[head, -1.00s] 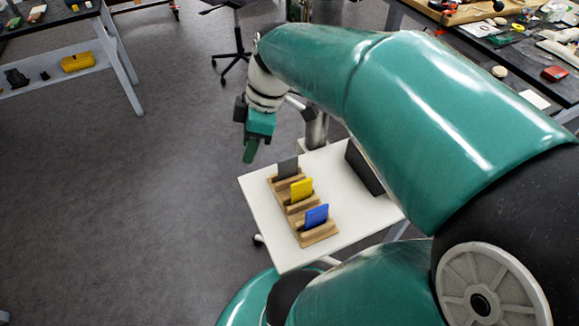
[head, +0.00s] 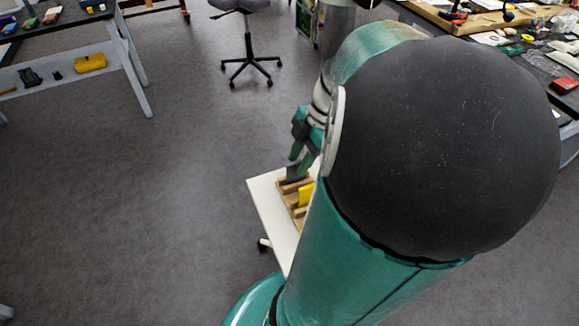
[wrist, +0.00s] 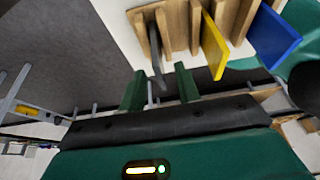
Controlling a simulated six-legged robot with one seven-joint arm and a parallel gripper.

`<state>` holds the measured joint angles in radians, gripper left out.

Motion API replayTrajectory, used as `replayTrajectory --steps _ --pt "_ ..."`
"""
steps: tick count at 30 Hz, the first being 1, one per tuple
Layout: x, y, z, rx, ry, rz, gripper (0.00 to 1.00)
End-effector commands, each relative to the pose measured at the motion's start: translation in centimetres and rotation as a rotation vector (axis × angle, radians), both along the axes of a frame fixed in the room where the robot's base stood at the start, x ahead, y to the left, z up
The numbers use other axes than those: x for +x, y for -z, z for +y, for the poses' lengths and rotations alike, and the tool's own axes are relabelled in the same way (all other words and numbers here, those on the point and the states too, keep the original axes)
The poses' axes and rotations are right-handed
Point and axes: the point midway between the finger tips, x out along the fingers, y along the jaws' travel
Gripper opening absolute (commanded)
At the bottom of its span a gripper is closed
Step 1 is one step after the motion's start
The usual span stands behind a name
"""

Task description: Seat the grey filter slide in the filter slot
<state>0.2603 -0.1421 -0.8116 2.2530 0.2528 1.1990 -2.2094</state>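The grey filter slide (wrist: 158,48) stands in the end slot of the wooden rack (wrist: 176,28), and it also shows small in the head view (head: 297,171). My gripper (wrist: 160,72) is open, its two green fingers apart, with the grey slide between them in the wrist view. The fingers point toward the slide; I cannot tell whether they touch it. In the head view my gripper (head: 298,154) is just above the slide, partly covered by my arm. I cannot make out the filter slot in the current views.
A yellow slide (wrist: 213,46) and a blue slide (wrist: 272,38) stand in the same rack beside the grey one. The rack is on a white table (head: 262,197), largely hidden by my arm. An office chair (head: 246,45) stands behind; the floor at left is clear.

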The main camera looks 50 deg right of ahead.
Motion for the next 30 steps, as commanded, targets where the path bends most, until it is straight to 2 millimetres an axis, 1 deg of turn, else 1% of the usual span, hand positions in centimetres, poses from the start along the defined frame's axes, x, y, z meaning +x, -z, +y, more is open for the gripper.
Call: replayTrajectory --steps 1,4,12,17,18,30 --pt "0.1 0.8 0.3 0.002 0.000 0.003 0.33" --pt "0.4 1.8 0.7 0.001 0.000 0.002 0.33" --pt "0.5 2.1 0.8 0.000 0.000 -0.001 0.33" --pt "0.5 2.1 0.8 0.000 0.000 -0.001 0.01" --pt "0.5 2.1 0.8 0.000 0.000 -0.001 0.00" --pt "0.5 1.8 0.7 0.000 0.000 -0.001 0.00"
